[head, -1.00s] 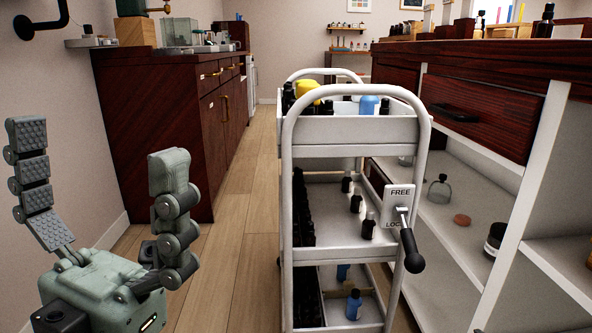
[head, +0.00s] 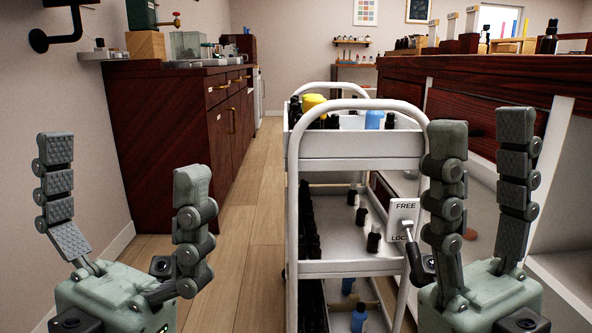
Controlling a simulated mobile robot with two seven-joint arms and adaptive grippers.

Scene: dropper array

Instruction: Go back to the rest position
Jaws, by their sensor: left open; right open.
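My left gripper (head: 122,184) is at the lower left of the head view, pointing up, its fingers wide apart and nothing between them. My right gripper (head: 481,170) is at the lower right, also pointing up, open and empty. It stands in front of the cart's right side and the right-hand counter. It hides part of both. A white trolley cart (head: 350,147) stands in the middle, with a FREE/LOCK plate (head: 404,217) on its right post. The plate's lever (head: 412,246) is partly hidden by my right gripper.
The cart carries dark bottles, a yellow item (head: 314,102) and a blue item (head: 374,119). A dark wood cabinet (head: 165,150) stands at the left, and a dark wood counter (head: 395,87) at the right. The wooden floor (head: 253,220) between left cabinet and cart is clear.

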